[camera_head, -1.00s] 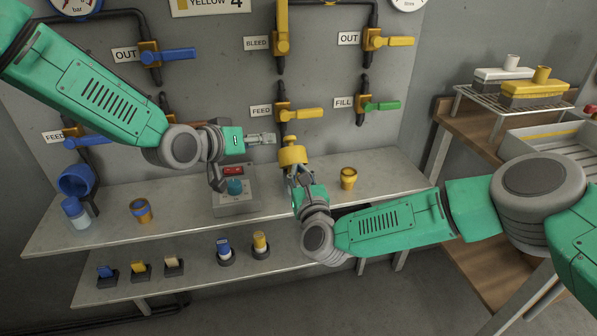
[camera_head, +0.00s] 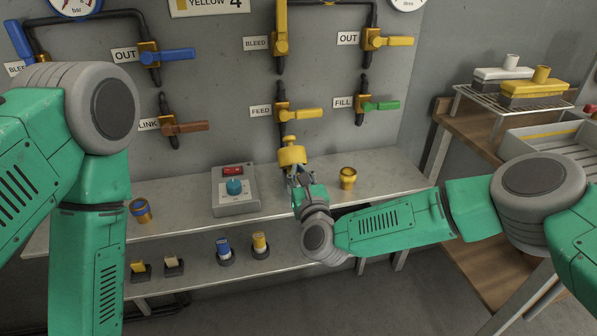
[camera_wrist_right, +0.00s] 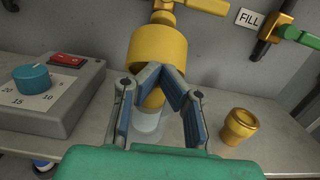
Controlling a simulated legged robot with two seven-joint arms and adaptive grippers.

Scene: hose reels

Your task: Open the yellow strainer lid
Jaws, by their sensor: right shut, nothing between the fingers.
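The yellow strainer lid (camera_head: 292,156) is a broad yellow cylinder under the yellow feed valve, seen against the grey panel. In the right wrist view the lid (camera_wrist_right: 157,45) sits above a clear cup (camera_wrist_right: 148,122), with a narrower yellow piece (camera_wrist_right: 153,100) between them, partly behind my fingers. My right gripper (camera_head: 297,176) is just below and in front of the lid. In the right wrist view its fingertips (camera_wrist_right: 160,70) meet at the lid's lower rim, with nothing held. Whether they touch the rim is unclear. My left gripper is out of view.
A yellow cup-like fitting (camera_head: 348,178) stands on the shelf right of my right gripper. A grey box with a blue knob (camera_head: 235,187) stands to the left. Yellow feed valve handle (camera_head: 308,113) juts out above. Several cartridges (camera_head: 260,242) stand on the lower shelf.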

